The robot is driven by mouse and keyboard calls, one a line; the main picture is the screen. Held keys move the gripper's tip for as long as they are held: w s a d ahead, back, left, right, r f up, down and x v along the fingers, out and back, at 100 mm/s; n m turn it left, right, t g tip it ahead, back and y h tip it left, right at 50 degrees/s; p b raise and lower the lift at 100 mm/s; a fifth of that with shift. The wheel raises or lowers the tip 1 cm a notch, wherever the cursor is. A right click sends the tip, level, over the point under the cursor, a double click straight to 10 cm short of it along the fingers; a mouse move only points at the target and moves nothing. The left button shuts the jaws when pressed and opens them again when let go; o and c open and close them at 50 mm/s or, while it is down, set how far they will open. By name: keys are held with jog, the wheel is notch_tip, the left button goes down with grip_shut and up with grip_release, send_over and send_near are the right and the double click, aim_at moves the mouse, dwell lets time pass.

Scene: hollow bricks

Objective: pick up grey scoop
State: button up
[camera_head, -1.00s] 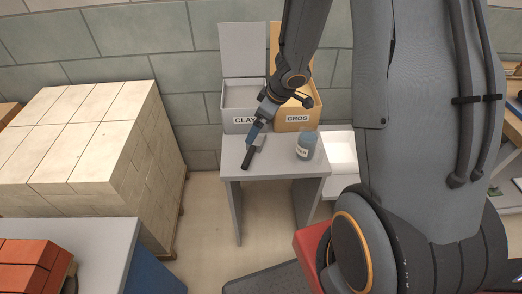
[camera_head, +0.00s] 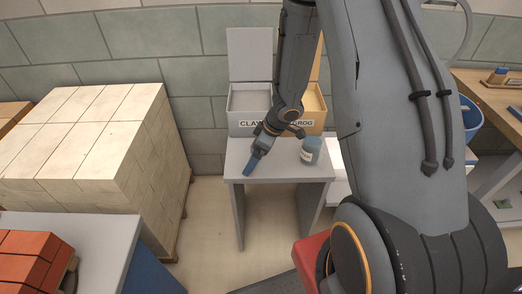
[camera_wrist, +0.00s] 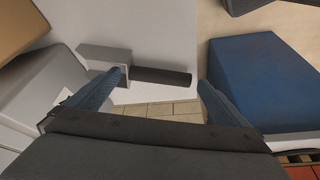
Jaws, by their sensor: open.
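The grey scoop (camera_wrist: 105,57) lies on the small grey table, its black handle (camera_wrist: 162,76) pointing right in the wrist view. In the head view my gripper and wrist hide it. My gripper (camera_wrist: 160,80) is open, with its blue fingers apart on either side of the handle in the picture. The left finger overlaps the place where scoop body and handle meet; the right finger is just beyond the handle's end. I cannot tell the height left between fingers and handle. In the head view my gripper (camera_head: 248,168) is over the table's left front part.
The small grey table (camera_head: 290,174) also bears a blue-grey labelled jar (camera_head: 310,150) to the right. Behind it stand a CLAY bin (camera_head: 248,104) and a GROG bin (camera_head: 313,108). Pale blocks (camera_head: 90,140) are stacked at left. Red bricks (camera_head: 28,262) lie on a bench (camera_head: 108,240) front left.

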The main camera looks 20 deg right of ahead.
jog(key=shift+a+f, duration=0.1)
jog(key=c, duration=1)
